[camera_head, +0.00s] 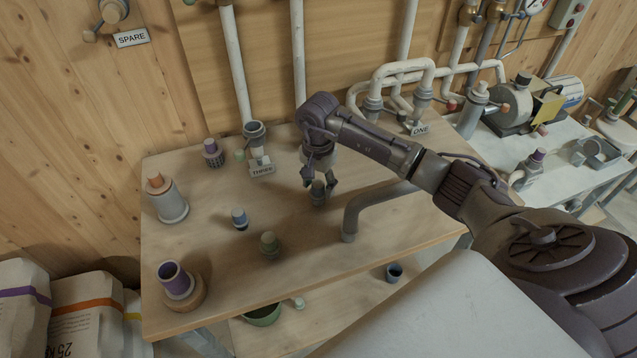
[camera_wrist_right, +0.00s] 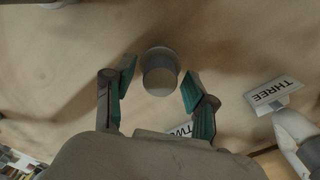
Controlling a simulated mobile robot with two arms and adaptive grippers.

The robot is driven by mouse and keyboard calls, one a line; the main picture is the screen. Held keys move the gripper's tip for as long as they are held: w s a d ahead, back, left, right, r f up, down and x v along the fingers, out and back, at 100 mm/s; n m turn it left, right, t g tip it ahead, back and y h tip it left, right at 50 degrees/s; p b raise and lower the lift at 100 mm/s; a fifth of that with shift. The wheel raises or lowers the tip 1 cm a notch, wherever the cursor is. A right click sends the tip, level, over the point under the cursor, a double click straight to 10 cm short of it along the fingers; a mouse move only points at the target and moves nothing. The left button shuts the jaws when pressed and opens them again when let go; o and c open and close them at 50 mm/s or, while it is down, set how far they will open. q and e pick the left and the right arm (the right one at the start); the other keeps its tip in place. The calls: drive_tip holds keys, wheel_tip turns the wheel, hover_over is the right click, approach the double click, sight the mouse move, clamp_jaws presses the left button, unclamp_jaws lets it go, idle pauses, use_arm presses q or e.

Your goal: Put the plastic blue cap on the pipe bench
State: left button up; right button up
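In the right wrist view the cylinder (camera_wrist_right: 160,75) lies between the open fingers (camera_wrist_right: 158,92), with gaps on both sides. Whether it is a cap is unclear. A dark blue-grey cup-shaped piece (camera_head: 394,272) is below the bench's front edge. My left gripper is not in view.
A green-topped piece (camera_head: 269,244), a purple cup on a wooden base (camera_head: 178,283) and an orange-topped fitting (camera_head: 166,199) stand on the bench. A grey bent pipe (camera_head: 350,220) rises right of my gripper. The THREE sign (camera_head: 262,170) is behind.

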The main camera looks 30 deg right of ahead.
sight(318, 183)
drive_tip(key=shift+r, duration=0.45)
wheel_tip(318, 183, up, 11)
drive_tip(key=b, duration=0.3)
drive_tip(key=shift+r, duration=0.2)
